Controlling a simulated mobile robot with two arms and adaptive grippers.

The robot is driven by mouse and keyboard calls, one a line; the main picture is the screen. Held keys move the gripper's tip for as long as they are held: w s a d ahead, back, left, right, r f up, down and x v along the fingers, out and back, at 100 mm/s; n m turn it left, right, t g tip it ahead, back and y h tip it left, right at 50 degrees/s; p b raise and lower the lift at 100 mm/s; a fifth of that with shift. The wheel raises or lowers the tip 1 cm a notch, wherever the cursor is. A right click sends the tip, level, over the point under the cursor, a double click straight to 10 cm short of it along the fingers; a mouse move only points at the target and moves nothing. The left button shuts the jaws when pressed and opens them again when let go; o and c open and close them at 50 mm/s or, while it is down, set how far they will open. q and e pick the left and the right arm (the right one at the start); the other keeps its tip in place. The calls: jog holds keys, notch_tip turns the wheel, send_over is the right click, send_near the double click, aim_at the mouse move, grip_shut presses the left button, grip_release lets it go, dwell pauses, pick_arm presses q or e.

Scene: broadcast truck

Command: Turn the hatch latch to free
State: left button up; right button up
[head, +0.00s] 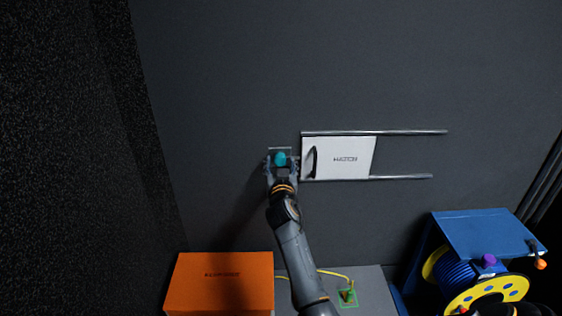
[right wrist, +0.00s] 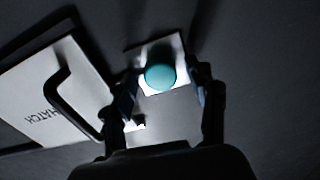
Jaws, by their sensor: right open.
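The hatch (head: 338,158) is a white sliding panel on the dark wall, with a black handle (head: 311,161) at its left edge. Just left of it is the latch, a teal round knob (head: 280,158) on a small pale plate. My right gripper (head: 281,164) is at the latch, its fingers on both sides of the knob. In the right wrist view the teal knob (right wrist: 160,76) sits between and slightly beyond the open fingertips (right wrist: 163,92); I cannot tell whether they touch it. The hatch (right wrist: 50,85) shows there at left. My left gripper is not in view.
Two metal rails (head: 410,132) run right from the hatch. Below are an orange case (head: 222,285), a grey surface with a green piece (head: 348,297) and yellow cable, and a blue stand (head: 487,233) with a yellow cable reel (head: 490,292). The wall above is clear.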

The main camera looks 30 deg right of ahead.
jog(key=c, duration=1.2)
jog(key=shift+o, duration=0.2)
